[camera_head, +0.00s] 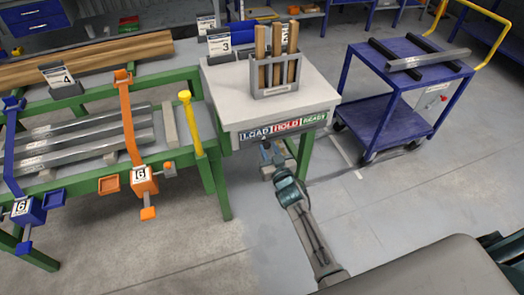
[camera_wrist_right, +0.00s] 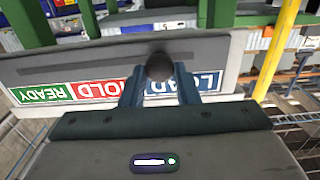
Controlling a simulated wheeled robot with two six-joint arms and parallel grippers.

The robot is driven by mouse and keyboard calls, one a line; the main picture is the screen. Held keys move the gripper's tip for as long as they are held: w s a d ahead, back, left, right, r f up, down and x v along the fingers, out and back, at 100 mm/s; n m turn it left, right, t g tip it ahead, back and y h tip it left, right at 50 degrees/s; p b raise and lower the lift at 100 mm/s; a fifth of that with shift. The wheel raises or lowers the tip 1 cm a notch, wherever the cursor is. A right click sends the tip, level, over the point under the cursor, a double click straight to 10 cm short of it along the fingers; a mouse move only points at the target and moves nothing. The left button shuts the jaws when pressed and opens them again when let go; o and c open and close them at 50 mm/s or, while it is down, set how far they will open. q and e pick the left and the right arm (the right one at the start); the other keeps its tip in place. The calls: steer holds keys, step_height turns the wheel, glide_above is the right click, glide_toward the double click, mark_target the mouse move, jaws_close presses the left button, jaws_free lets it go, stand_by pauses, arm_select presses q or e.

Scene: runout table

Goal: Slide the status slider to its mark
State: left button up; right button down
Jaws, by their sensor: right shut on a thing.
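The status slider's knob (camera_wrist_right: 159,66), dark and round, sits on a slot in the grey front edge of a small table. My right gripper (camera_wrist_right: 160,84) is shut on this knob, with a finger on each side. The strip beside the slot carries a green READY field (camera_wrist_right: 42,92), a red HOLD field (camera_wrist_right: 100,90) and a blue LOAD field (camera_wrist_right: 205,82). In the head view my right gripper (camera_head: 268,150) is below the LOAD field (camera_head: 255,134) and hides the knob. My left gripper is not in view.
The white table (camera_head: 225,85) carries a grey holder (camera_head: 272,90) with wooden pieces. A green rack (camera_head: 80,180) with metal bars, clamps and a yellow post (camera_head: 190,120) stands left. A blue cart (camera_head: 410,75) stands right. The floor between is clear.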

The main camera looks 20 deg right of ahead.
steer(key=p, duration=0.1)
glide_toward(286, 133)
steer(key=w, duration=0.4)
steer(key=shift+w+a+f, duration=0.1)
steer(key=shift+w+a, duration=0.05)
steer(key=shift+w, duration=0.2)
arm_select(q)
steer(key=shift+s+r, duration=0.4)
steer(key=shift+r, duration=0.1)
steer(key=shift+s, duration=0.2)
arm_select(e)
steer(key=c, duration=1.1)
jaws_free()
steer(key=shift+s, duration=0.1)
